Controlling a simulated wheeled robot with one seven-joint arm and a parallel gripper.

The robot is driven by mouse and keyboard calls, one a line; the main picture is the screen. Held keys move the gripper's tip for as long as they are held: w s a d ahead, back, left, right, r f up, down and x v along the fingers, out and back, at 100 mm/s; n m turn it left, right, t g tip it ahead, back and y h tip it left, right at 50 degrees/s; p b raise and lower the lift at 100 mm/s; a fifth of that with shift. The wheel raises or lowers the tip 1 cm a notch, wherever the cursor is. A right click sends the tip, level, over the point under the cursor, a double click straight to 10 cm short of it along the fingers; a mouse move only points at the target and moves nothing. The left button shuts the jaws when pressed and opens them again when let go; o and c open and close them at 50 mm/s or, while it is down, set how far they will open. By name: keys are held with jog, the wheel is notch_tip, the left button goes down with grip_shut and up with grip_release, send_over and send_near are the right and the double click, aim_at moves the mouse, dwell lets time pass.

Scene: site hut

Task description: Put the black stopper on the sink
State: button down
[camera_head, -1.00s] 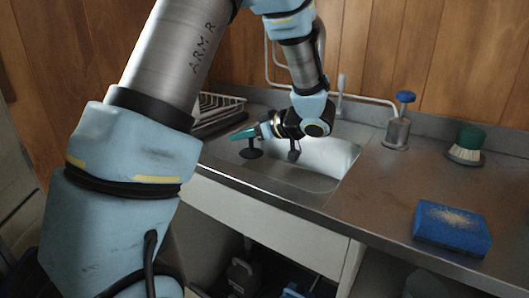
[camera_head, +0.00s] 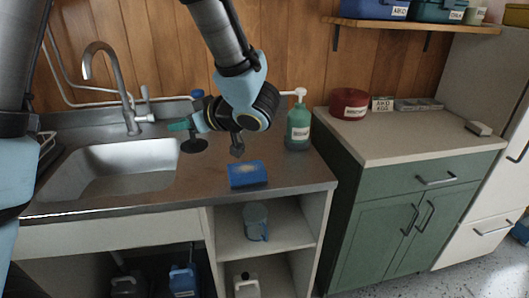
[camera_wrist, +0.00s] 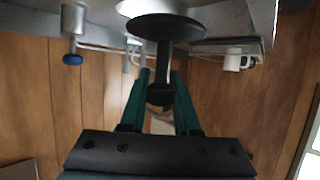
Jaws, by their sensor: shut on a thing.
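The black stopper (camera_head: 194,146) hangs from my gripper (camera_head: 178,126), disc downward, in the head view. It appears just right of the basin, near the counter; its exact height is unclear. In the wrist view the stopper's wide disc (camera_wrist: 166,26) is at the top, with its stem and knob between the teal fingers of my gripper (camera_wrist: 160,85). The fingers are shut on the knob. The steel sink (camera_head: 110,185) is at the left in the head view, its basin empty as far as I see. The drain is not visible.
A tall tap (camera_head: 128,105) stands behind the basin. A blue-topped valve (camera_head: 197,94) is behind my gripper. A blue sponge (camera_head: 247,174) and a green pump bottle (camera_head: 298,125) stand on the counter to the right. Green cabinets (camera_head: 390,215) stand further right.

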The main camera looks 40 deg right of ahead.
jog(key=shift+s+d+r, duration=0.1)
jog(key=shift+s+d, duration=0.1)
jog(key=shift+s, duration=0.05)
jog(key=shift+s+f, duration=0.1)
jog(key=shift+f, duration=0.1)
notch_tip(320, 180, down, 10)
jog(key=shift+r+p, duration=0.15)
jog(key=shift+p, duration=0.25)
jog(key=shift+f, duration=0.2)
jog(key=c, duration=0.6)
grip_release()
jog(key=shift+c, duration=0.2)
jog(key=shift+r, duration=0.1)
